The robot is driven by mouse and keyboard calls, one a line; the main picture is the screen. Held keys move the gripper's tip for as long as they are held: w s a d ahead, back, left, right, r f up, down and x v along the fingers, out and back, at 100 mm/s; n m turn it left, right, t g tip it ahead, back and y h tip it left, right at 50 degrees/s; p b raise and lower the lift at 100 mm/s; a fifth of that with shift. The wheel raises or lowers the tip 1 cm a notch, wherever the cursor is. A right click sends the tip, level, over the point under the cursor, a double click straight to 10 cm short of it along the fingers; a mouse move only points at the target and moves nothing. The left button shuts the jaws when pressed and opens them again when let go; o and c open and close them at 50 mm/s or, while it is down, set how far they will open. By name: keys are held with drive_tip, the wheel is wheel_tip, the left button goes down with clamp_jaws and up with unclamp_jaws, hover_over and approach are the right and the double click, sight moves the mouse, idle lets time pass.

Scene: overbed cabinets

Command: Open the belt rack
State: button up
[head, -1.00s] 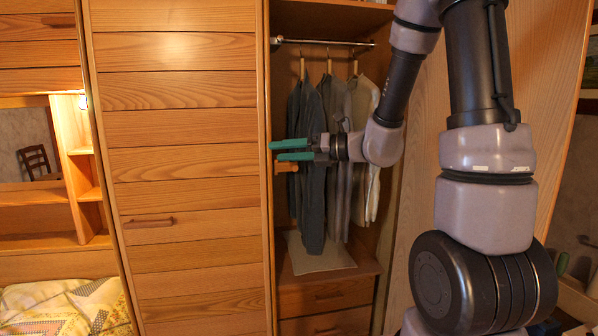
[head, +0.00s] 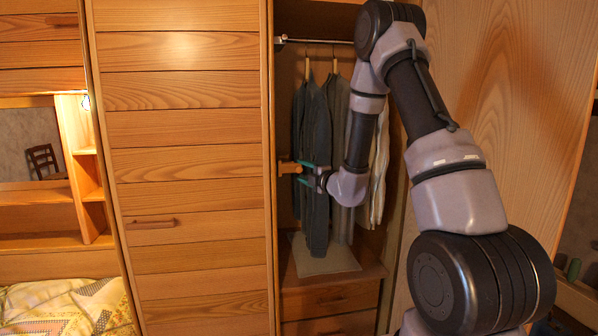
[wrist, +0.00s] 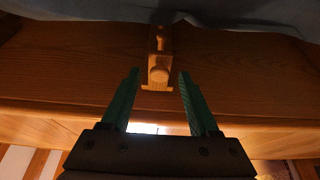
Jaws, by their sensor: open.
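The belt rack (head: 286,168) is a small light wooden piece on the inner left wall of the open wardrobe. In the wrist view the belt rack (wrist: 160,74) shows a round knob at its near end, centred between my green fingertips and a little beyond them. My gripper (head: 301,173) is open, pointing left inside the wardrobe, with its fingers level with the rack. In the wrist view my gripper (wrist: 158,80) has one finger on each side of the rack's line. I cannot tell whether either finger touches it.
Several garments (head: 318,150) hang from a metal rail (head: 318,41) close around my gripper. A pale cloth (head: 322,258) lies on the wardrobe floor above wooden drawers (head: 330,298). A closed slatted door (head: 180,180) stands left of the opening. A bed (head: 60,306) is at far left.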

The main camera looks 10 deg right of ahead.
drive_tip(key=shift+x, duration=1.35)
clamp_jaws()
idle(0.4)
